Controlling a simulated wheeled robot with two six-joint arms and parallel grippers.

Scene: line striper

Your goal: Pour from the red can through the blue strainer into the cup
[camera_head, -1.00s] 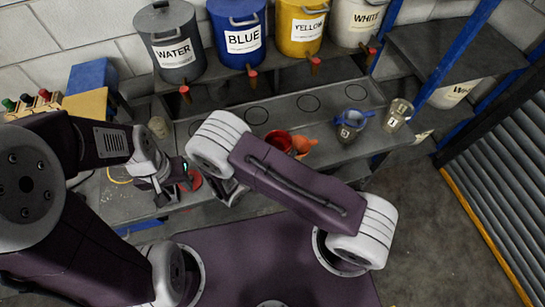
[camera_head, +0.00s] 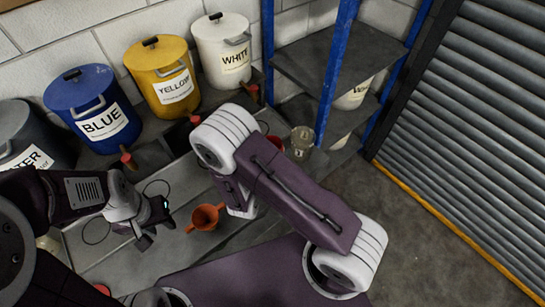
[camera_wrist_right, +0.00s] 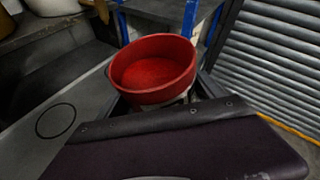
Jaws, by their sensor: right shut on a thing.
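The red can (camera_wrist_right: 152,75) fills the middle of the right wrist view, its open top and red inside showing. My right gripper is shut on it; its fingers are mostly hidden by the can and my own dark link. In the head view a sliver of the red can (camera_head: 275,142) shows behind my right arm. A clear cup (camera_head: 302,140) stands just right of it. The blue strainer and the cup under it are hidden behind my right arm. My left gripper (camera_head: 155,232) is open and empty over the bench, left of an orange funnel-like piece (camera_head: 205,217).
Blue (camera_head: 95,108), yellow (camera_head: 162,75) and white (camera_head: 222,50) paint buckets stand along the back with red-handled taps. A blue-framed shelf (camera_head: 325,70) rises behind the cup. A ribbed shutter (camera_head: 470,130) closes the right side. The grey bench (camera_head: 150,262) is clear near my left gripper.

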